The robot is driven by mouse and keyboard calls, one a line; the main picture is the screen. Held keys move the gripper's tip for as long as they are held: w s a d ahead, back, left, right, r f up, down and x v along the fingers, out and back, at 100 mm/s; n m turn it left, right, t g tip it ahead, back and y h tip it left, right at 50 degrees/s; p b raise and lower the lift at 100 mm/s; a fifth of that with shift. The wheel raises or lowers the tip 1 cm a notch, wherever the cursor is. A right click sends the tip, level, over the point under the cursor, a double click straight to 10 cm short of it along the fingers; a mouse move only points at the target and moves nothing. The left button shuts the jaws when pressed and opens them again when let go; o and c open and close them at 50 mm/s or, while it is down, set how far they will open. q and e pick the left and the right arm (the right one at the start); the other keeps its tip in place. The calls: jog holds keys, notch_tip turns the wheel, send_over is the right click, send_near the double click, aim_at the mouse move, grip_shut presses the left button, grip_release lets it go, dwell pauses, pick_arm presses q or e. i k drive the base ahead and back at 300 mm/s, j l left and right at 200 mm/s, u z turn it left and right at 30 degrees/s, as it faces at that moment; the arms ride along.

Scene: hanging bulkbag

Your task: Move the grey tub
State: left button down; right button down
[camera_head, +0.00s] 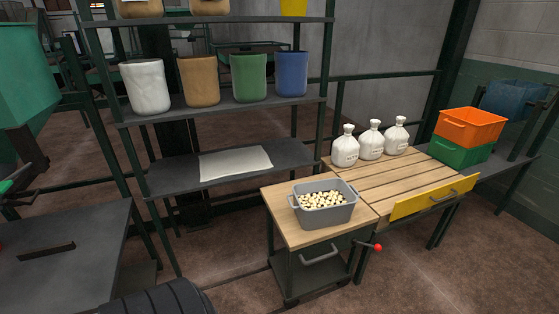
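The grey tub (325,213) stands upright on the wooden top of a small cart (293,233). It has a handle loop at its left end and holds many small pale round pieces. The tub's far and right sides are partly hidden by its own rim and contents. Neither of my grippers is in the head view, so nothing is seen touching the tub.
A wooden slatted table (400,184) with several white bags (370,147) adjoins the cart on the right. An orange bin (470,126) sits on a green bin (459,154). Shelving (227,107) stands behind. A dark bench (60,262) is at left. Bare wood surrounds the tub.

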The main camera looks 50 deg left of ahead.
aim_at(323, 204)
jog(key=u, duration=1.25)
